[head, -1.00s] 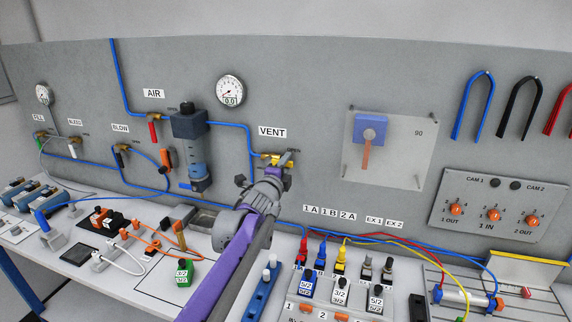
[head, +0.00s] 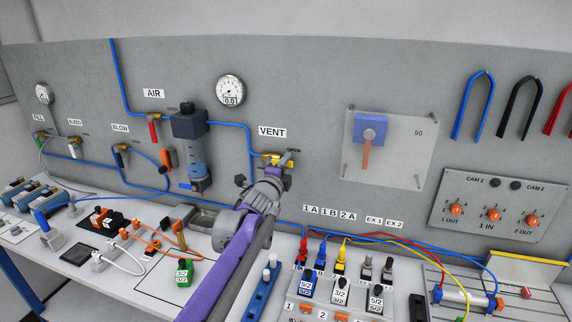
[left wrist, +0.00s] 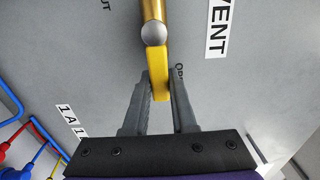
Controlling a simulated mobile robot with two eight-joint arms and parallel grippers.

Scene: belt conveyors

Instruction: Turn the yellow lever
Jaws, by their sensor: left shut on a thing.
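The yellow lever (left wrist: 158,80) is on the brass vent valve below the VENT label on the grey panel. In the left wrist view it runs down from a round silver pivot (left wrist: 154,33), and its free end lies between my left gripper's fingers (left wrist: 160,100). The fingers are shut on it. In the head view the yellow valve part (head: 270,159) shows, with my left gripper (head: 285,165) at its right side. The gripper and wrist partly hide the lever there. My right gripper is not in view.
The AIR unit (head: 188,150) stands left of the valve, with blue tubing (head: 235,124) along the panel. A clear plate with a blue block (head: 371,127) is to the right. The bench below holds small valves, plugs and hoses.

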